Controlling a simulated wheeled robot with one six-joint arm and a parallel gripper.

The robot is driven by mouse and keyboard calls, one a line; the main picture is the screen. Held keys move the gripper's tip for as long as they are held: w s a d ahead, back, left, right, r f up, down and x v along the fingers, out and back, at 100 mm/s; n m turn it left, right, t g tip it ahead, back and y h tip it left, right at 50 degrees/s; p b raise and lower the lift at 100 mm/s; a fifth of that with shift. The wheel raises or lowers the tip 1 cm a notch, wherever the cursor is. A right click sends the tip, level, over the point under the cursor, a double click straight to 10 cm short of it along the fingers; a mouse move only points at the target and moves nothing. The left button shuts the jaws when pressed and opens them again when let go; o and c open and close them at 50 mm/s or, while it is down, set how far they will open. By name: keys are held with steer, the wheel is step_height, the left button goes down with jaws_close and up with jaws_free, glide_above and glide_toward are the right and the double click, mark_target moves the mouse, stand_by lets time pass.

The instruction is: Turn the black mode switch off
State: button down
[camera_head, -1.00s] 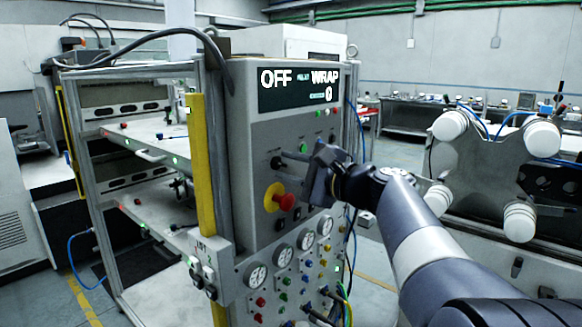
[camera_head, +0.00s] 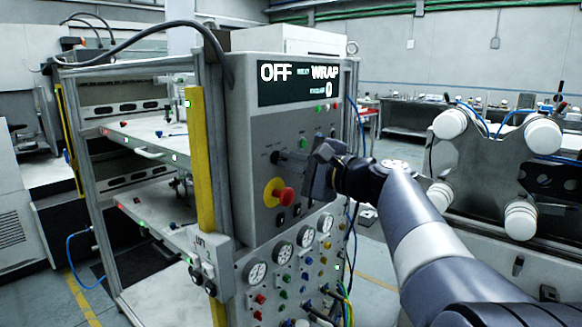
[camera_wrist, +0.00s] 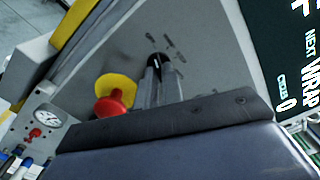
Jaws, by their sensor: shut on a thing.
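The black mode switch (camera_wrist: 154,62) is a small black knob on the grey control panel (camera_head: 262,130). In the wrist view its tip shows between the fingers of my gripper (camera_wrist: 160,82), which are shut on it. In the head view my gripper (camera_head: 290,160) reaches the panel from the right, and the knob (camera_head: 275,157) is mostly hidden at the fingertips. The display (camera_head: 298,82) above reads OFF at left and WRAP at right. The switch's exact pointing direction cannot be made out.
A red emergency button on a yellow disc (camera_head: 283,195) sits just below my gripper. Gauges (camera_head: 283,252) and hoses are lower down. A yellow post (camera_head: 202,165) stands left of the panel. Floor shows at lower right.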

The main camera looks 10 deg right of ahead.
steer(key=c, duration=1.6)
jaws_free()
steer(key=shift+o, duration=0.2)
steer(key=shift+s, duration=0.1)
steer(key=b+v, duration=0.1)
steer(key=v, duration=0.9)
steer(key=shift+s+d, duration=0.2)
steer(key=shift+s, duration=0.05)
steer(key=shift+w, duration=0.1)
